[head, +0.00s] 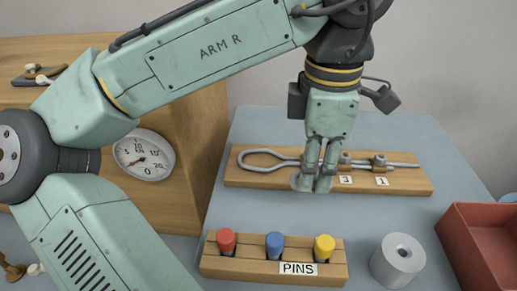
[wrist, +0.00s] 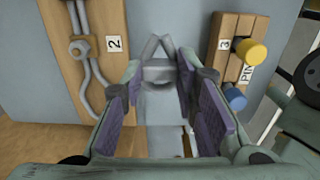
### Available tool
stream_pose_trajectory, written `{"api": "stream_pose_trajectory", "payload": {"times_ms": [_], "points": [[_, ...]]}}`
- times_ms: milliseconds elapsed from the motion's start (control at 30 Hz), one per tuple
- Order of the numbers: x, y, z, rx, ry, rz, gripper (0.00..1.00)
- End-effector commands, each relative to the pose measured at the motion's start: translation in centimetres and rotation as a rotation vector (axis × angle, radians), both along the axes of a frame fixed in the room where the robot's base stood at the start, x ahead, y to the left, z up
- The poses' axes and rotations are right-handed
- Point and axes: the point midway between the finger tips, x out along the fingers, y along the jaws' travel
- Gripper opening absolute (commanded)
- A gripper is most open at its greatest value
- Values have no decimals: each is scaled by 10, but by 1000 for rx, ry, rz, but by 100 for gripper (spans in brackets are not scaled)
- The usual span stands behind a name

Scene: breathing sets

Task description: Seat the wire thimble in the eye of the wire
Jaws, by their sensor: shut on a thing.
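The wire (head: 265,155) lies along a wooden board, its open eye at the left end; part of it also shows at the left of the wrist view (wrist: 92,75). My gripper (head: 315,182) hangs pointing down over the board's front edge, right of the eye. It is shut on the grey wire thimble (wrist: 157,70), which shows between the purple finger pads with its pointed end outward. In the head view the fingers mostly hide the thimble; a grey edge shows at their left (head: 296,182). The thimble is apart from the eye.
Two clamps with nuts (head: 379,161) hold the wire toward the right, near labels 3 and 1. A pin block (head: 225,264) with red, blue and yellow pins stands in front. A grey cylinder (head: 397,262) and a red bin (head: 484,245) are at right. A dial gauge (head: 144,155) is left.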

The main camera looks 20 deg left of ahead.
Motion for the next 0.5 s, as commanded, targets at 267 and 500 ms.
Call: {"api": "stream_pose_trajectory", "payload": {"times_ms": [267, 500], "points": [[47, 61, -4, -6, 3, 6, 0], [76, 97, -10, -2, 2, 3, 0]]}}
